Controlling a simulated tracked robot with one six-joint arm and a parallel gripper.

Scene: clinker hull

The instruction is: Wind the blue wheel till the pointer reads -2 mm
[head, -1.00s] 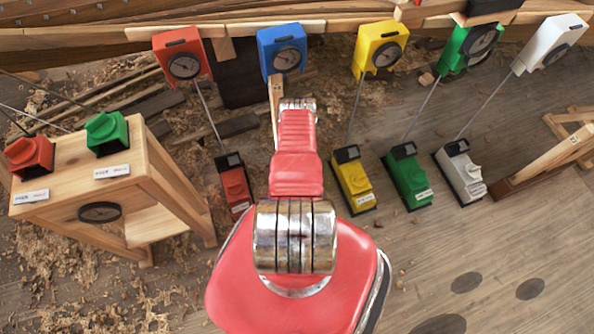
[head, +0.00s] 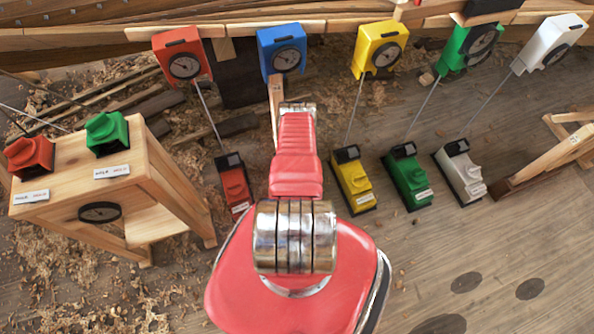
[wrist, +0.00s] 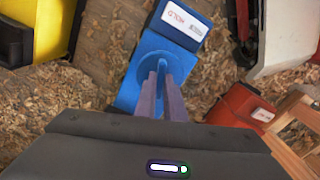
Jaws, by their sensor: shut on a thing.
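The blue gauge (head: 281,49) hangs on the plank at the back in the head view. Its round dial faces me, but the pointer is too small to read. The blue wheel's unit (wrist: 153,62) is in the middle of the wrist view, a blue block with a round recess and a labelled top. My gripper (wrist: 161,75) reaches over it, with its fingers shut on the blue wheel (wrist: 147,64), which they mostly cover. In the head view my arm hides the blue unit and the gripper.
Red (head: 183,57), yellow (head: 380,48), green (head: 470,46) and white (head: 550,43) gauges hang alongside, with matching floor units below. A wooden stand (head: 75,186) with red and green units is at left. Wood shavings litter the floor. Boards at the lower right are clear.

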